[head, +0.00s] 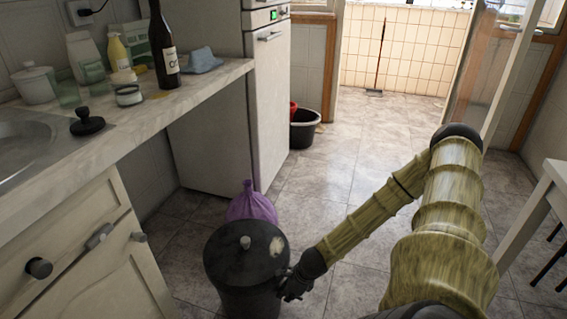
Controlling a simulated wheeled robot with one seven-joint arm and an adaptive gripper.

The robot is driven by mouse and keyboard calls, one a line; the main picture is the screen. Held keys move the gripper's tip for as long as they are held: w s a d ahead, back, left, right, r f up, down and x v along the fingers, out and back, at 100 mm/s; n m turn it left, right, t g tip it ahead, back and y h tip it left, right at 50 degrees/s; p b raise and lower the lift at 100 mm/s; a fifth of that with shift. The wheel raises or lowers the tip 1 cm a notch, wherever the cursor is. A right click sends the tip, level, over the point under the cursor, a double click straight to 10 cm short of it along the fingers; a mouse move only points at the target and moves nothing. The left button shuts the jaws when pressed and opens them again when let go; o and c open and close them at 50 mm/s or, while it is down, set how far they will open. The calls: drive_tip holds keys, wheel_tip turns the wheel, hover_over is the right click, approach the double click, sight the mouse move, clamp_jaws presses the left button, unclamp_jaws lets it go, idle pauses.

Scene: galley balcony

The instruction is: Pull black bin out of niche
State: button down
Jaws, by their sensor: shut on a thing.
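The black bin (232,262) stands on the tiled floor in the lower middle of the head view. It has a round dark lid with a light knob on top and looks upright; its lower part is cut off by the frame. My gripper (287,292) is at the bin's right side, just below the lid rim, and is shut on the bin's edge or side; the exact grip point is too dark to make out. The niche is the gap under the counter (215,82), between the cabinet and the fridge. The bin stands at the front of this gap.
A purple bag (252,205) sits right behind the bin. The fridge (268,110) stands behind it, and the drawer cabinet (75,262) is to the left. A black bucket (303,130) stands beyond the fridge. A white table (555,172) is at the right. Floor between is clear.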

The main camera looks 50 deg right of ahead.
drive_tip(key=shift+s, duration=0.1)
drive_tip(key=c, duration=1.5)
unclamp_jaws()
drive_tip(key=shift+o, duration=0.2)
drive_tip(key=o, duration=0.3)
drive_tip(key=shift+d+f, duration=0.1)
drive_tip(key=o, duration=1.2)
drive_tip(key=shift+c, duration=0.2)
drive_tip(key=shift+r, duration=0.25)
drive_tip(key=shift+r+p, duration=3.4)
drive_tip(key=shift+p, duration=0.1)
drive_tip(key=shift+r, duration=0.1)
